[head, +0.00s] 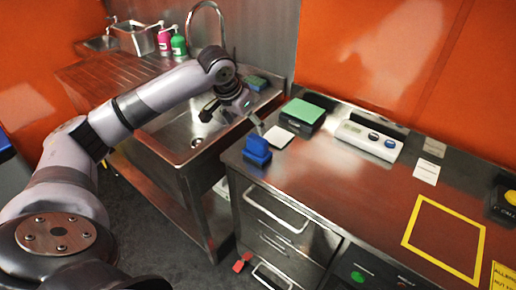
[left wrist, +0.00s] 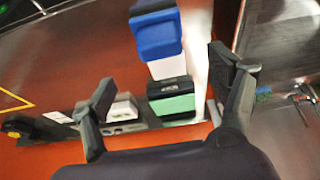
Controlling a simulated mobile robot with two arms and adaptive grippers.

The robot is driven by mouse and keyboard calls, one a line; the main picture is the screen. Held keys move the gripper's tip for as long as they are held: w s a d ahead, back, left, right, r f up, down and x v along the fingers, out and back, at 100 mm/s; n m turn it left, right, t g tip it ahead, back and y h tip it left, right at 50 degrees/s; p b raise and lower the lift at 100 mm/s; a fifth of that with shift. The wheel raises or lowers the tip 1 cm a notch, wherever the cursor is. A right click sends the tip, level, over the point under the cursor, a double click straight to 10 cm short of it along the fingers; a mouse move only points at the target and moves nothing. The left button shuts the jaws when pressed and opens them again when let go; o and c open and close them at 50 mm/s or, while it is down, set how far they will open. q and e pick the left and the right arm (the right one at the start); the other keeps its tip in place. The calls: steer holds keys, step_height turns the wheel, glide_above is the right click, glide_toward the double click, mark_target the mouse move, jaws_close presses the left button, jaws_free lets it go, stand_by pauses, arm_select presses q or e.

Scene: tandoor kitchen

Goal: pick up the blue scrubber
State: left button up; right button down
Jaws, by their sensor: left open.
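The blue scrubber (head: 257,150) sits on the counter near its left front corner, beside the sink. In the left wrist view the blue scrubber (left wrist: 158,36) is at the top, beyond the fingertips. My left gripper (head: 233,113) is open and empty above the right side of the sink, behind and to the left of the scrubber. Both fingers of this gripper (left wrist: 163,82) show spread apart in the left wrist view, not touching the scrubber. My right gripper is not in view.
A white block (head: 278,137) and a green-topped black box (head: 303,113) stand just behind the scrubber. A white device (head: 369,139) is further right. The sink (head: 190,145) and tall faucet (head: 206,15) are at left. The counter's middle is clear.

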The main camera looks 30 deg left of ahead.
mark_target(256, 139)
arm_select(q)
steer(key=p+x, duration=0.1)
steer(key=x, duration=0.6)
steer(key=shift+r, duration=0.1)
steer(key=shift+w+d+f+p, duration=0.1)
steer(key=shift+w+f+p, duration=0.25)
steer(key=shift+f, duration=0.2)
steer(key=p+x, duration=0.1)
steer(key=x, duration=0.3)
steer(key=shift+f, duration=0.1)
steer(key=shift+c, duration=0.2)
steer(key=c, duration=1.3)
steer(key=shift+r+b, duration=1.45)
steer(key=shift+r, duration=8.65)
